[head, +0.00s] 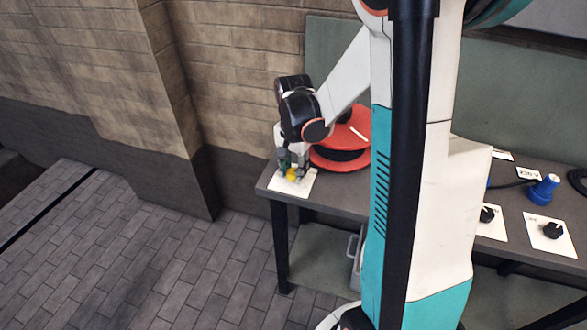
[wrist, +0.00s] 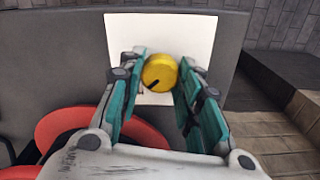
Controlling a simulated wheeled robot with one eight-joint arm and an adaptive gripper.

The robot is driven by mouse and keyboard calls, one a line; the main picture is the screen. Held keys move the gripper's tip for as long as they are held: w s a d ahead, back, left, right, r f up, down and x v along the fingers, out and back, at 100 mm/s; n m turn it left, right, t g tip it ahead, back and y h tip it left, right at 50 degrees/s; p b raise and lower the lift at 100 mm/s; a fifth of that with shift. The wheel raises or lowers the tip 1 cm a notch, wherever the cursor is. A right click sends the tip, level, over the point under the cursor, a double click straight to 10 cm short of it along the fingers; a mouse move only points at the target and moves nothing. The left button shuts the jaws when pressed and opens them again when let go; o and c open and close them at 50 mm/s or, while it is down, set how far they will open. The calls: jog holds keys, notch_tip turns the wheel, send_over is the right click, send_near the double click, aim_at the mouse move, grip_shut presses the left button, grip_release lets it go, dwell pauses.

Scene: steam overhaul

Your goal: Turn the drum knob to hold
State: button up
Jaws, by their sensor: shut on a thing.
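The yellow knob (wrist: 160,72) sits on a white square plate (wrist: 196,30) in the wrist view. It has a dark pointer mark that points to the lower left there. My gripper (wrist: 160,78) is around the knob, with a teal finger pad on each side, and is shut on it. In the head view my gripper (head: 292,165) reaches down over the table's left end, and the yellow knob (head: 291,174) shows between its fingers. The white plate (head: 304,186) lies under it. Any lettering on the plate is not readable.
Farther right are black knobs on white plates (head: 545,234) and a blue knob (head: 543,189). Brick walls stand behind. The paved floor at left is clear.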

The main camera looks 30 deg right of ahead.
aim_at(293, 172)
jog(key=o, duration=1.1)
jog(key=shift+r, duration=0.1)
notch_tip(293, 172, up, 12)
jog(key=shift+f, duration=0.1)
jog(key=s+a+r+n+t, duration=0.25)
jog(key=a+r+n, duration=0.3)
jog(key=a, duration=0.45)
jog(key=s+a+n+t, duration=0.1)
jog(key=s+n, duration=0.1)
jog(key=s, duration=0.1)
jog(key=s+a+n+t, duration=0.2)
jog(key=s+n, duration=0.1)
jog(key=s, duration=0.1)
jog(key=s+a+n+t, duration=0.1)
jog(key=s+n, duration=0.1)
jog(key=s, duration=0.1)
jog(key=shift+s+a+f+t, duration=0.25)
jog(key=shift+f+t, duration=0.1)
jog(key=shift+f, duration=0.05)
